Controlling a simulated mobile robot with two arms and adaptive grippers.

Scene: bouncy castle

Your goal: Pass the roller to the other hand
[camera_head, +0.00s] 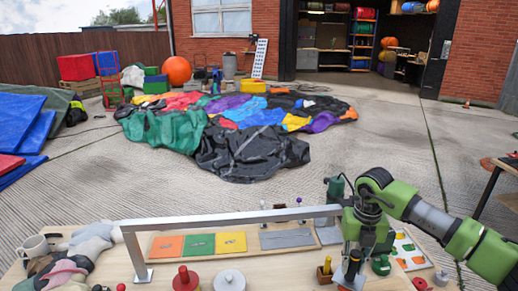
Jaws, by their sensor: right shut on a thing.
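My right gripper (360,248) comes in from the right on a green and grey arm, low over the right part of the wooden table. Its fingers point down and are shut on a dark, upright piece (352,264), which seems to be the roller. The fingers cover much of it, and its lower end is close to the table top; I cannot tell whether it touches. My left gripper is not in view.
A metal bar frame (230,219) spans the wooden table (255,262). A red knobbed weight (185,279) and a grey one (229,280) stand in front. A mug (34,247) and cloths are left.

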